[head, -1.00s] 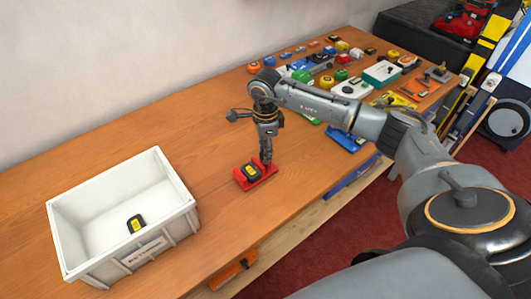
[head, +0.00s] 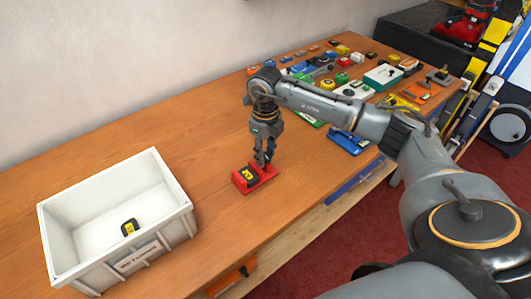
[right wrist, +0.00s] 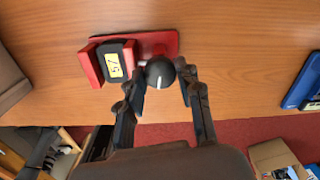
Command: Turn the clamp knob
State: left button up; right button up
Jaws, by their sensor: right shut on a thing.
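The red clamp (head: 266,176) sits on the wooden bench near its front edge, with a black block with a yellow label (head: 247,174) in it. In the right wrist view the red clamp (right wrist: 155,41) and the labelled black block (right wrist: 113,62) lie just beyond the fingers. The clamp knob (right wrist: 161,73) is round and black with a white pointer mark that points down in that view. My right gripper (head: 264,161) reaches down over the clamp and is shut on the knob, one finger on each side. In the head view the fingers hide the knob. My left gripper is out of view.
A white bin (head: 170,246) stands on the left of the bench (head: 215,140) with a similar labelled black block (head: 130,227) inside. Several tools and cases lie at the back right. The bench between bin and clamp is clear.

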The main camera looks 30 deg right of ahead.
jog(key=shift+m, duration=1.1)
jog(key=o, duration=1.2)
jog(key=shift+c, duration=0.2)
jog(key=shift+r, duration=0.1)
notch_tip(320, 180, up, 12)
